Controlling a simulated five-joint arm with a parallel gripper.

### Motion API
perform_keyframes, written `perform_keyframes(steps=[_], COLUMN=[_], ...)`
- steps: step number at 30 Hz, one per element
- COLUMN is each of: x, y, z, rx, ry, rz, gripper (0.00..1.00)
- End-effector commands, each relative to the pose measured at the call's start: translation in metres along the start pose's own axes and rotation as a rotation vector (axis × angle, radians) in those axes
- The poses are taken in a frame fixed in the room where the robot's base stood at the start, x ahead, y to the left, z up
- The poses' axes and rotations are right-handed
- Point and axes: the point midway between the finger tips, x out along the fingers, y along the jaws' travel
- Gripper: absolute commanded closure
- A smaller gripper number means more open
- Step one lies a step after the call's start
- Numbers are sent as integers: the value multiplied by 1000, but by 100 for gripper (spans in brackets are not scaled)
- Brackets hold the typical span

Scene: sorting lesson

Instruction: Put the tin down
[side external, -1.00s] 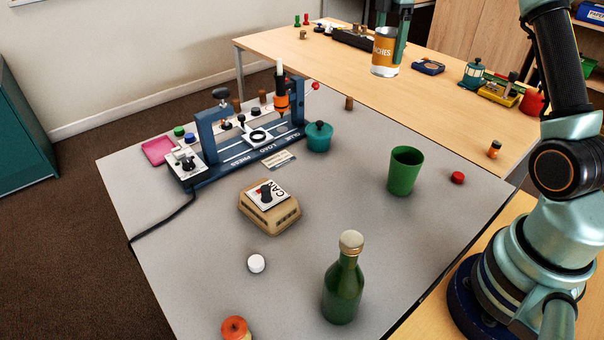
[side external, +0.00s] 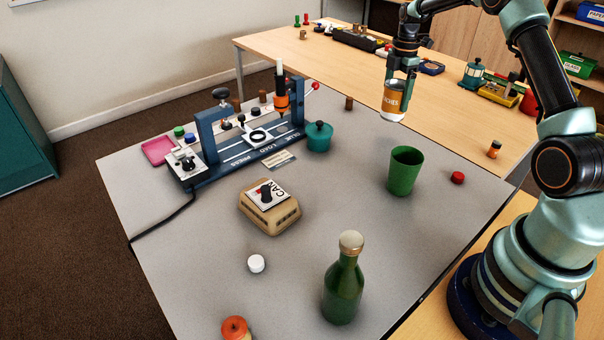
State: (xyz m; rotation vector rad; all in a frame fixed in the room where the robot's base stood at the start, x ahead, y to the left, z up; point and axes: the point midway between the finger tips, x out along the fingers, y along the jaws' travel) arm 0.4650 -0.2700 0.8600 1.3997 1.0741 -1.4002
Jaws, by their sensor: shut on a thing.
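The tin (side external: 393,101) has an orange label with white lettering and silvery ends. It hangs upright or slightly tilted in the air, above the far right part of the grey table (side external: 330,210). My gripper (side external: 402,84) is shut on the tin from above and behind. The far finger is partly hidden by the tin. The tin is clear of the green cup (side external: 404,171), which stands below it in the picture.
A blue press (side external: 250,140) and a teal pot (side external: 318,136) stand at the back left. A tan switch box (side external: 269,207), white cap (side external: 256,263), green bottle (side external: 343,285) and red cap (side external: 457,177) are on the grey table. Bare grey surface lies between the box and cup.

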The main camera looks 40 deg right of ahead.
Motion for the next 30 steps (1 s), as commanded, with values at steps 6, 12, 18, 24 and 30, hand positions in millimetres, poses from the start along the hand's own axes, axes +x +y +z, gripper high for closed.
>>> perform_keyframes(steps=[6,12,18,24,30], x=[19,39,62,61,64], y=[0,0,0,0,0], z=[0,0,0,0,0], rx=[0,0,0,0,0], ry=[0,1,0,0,0], rz=[0,-2,0,1,1], gripper=[72,72,72,72,6])
